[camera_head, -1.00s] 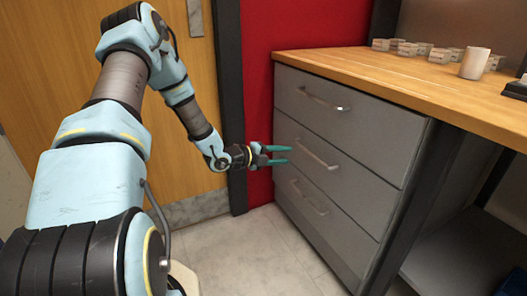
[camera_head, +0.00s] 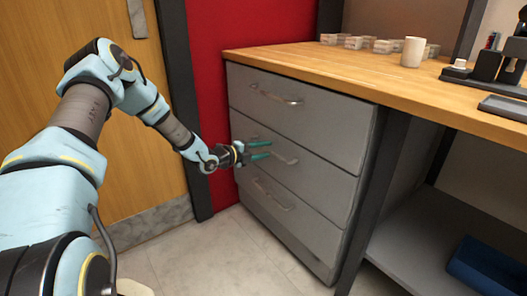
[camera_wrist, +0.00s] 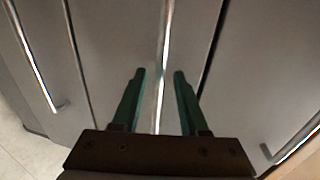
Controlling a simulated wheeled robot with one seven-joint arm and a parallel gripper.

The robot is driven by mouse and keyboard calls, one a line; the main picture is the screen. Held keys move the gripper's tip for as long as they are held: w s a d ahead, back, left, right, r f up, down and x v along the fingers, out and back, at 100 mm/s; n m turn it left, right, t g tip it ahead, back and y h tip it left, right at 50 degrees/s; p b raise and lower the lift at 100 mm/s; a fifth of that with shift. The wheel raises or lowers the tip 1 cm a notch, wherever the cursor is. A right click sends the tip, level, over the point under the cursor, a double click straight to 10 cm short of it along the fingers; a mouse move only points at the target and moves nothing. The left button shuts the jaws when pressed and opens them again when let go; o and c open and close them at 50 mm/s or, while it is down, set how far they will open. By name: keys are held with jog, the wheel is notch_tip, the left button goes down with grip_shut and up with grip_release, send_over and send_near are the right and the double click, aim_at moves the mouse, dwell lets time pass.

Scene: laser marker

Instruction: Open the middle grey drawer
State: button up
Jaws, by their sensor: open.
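The grey drawer unit stands under the wooden worktop, with three drawers stacked, each with a metal bar handle. The middle grey drawer (camera_head: 318,180) is closed, flush with the others. Its handle (camera_head: 287,158) is partly hidden behind my gripper in the head view. My gripper (camera_head: 268,150) is open, its green fingers pointing at the middle drawer's left part. In the wrist view, the fingers of my gripper (camera_wrist: 159,73) stand on either side of a handle (camera_wrist: 163,60), which runs between them. I cannot tell whether either finger touches it.
The top drawer handle (camera_head: 275,95) and bottom drawer handle (camera_head: 272,195) jut out above and below. The worktop (camera_head: 340,65) holds a white cup (camera_head: 413,51) and several small blocks. Floor in front of the drawers is clear.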

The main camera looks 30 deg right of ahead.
jog(key=shift+c, duration=0.3)
grip_shut()
dwell(1.1)
